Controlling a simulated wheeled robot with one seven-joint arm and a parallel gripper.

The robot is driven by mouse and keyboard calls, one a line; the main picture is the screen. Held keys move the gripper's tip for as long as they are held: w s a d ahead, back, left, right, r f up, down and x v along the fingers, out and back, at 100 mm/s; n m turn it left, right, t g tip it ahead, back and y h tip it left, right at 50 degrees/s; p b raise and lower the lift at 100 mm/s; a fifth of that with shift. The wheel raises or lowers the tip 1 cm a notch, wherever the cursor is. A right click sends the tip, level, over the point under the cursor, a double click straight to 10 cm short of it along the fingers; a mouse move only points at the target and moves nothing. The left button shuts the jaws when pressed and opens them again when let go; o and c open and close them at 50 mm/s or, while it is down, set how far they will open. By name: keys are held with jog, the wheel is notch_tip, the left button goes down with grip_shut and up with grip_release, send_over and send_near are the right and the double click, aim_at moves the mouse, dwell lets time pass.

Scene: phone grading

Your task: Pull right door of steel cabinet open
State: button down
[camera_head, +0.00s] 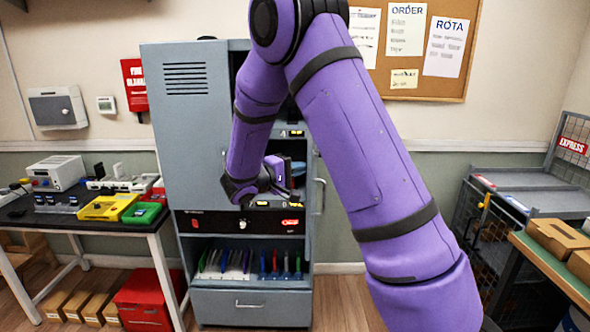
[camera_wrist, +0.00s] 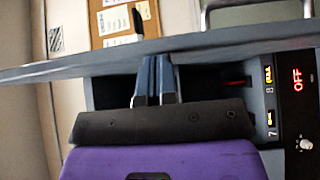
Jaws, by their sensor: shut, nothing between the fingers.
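The grey steel cabinet (camera_head: 250,308) stands in the middle of the head view. Its left door (camera_head: 190,130) is closed. Its right door stands open, seen nearly edge-on, with its bar handle (camera_head: 321,197) at the cabinet's right side. In the wrist view the right door (camera_wrist: 225,43) is a grey band across the picture, with the handle (camera_wrist: 250,4) beyond it. My gripper (camera_head: 288,192) is at the cabinet's open right half, on the door's inner side. Its fingers (camera_wrist: 156,75) are shut and empty, tips close to the door; whether they touch it I cannot tell.
Inside are dark shelves and a panel with a red OFF display (camera_wrist: 297,78). Below are a shelf of coloured folders (camera_head: 280,265) and a closed drawer. A bench (camera_head: 150,225) stands left, and a wire cage trolley (camera_head: 490,235) right. Floor right of the cabinet is partly hidden by my arm.

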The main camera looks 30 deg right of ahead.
jog(key=shift+d, duration=0.1)
jog(key=s+d, duration=0.5)
jog(key=d, duration=0.1)
jog(key=shift+s+d, duration=0.2)
jog(key=shift+s, duration=0.05)
jog(key=shift+w, duration=0.1)
jog(key=s+a, duration=0.3)
jog(key=a, duration=0.9)
jog(key=shift+s+a, duration=0.15)
jog(key=shift+a, duration=0.2)
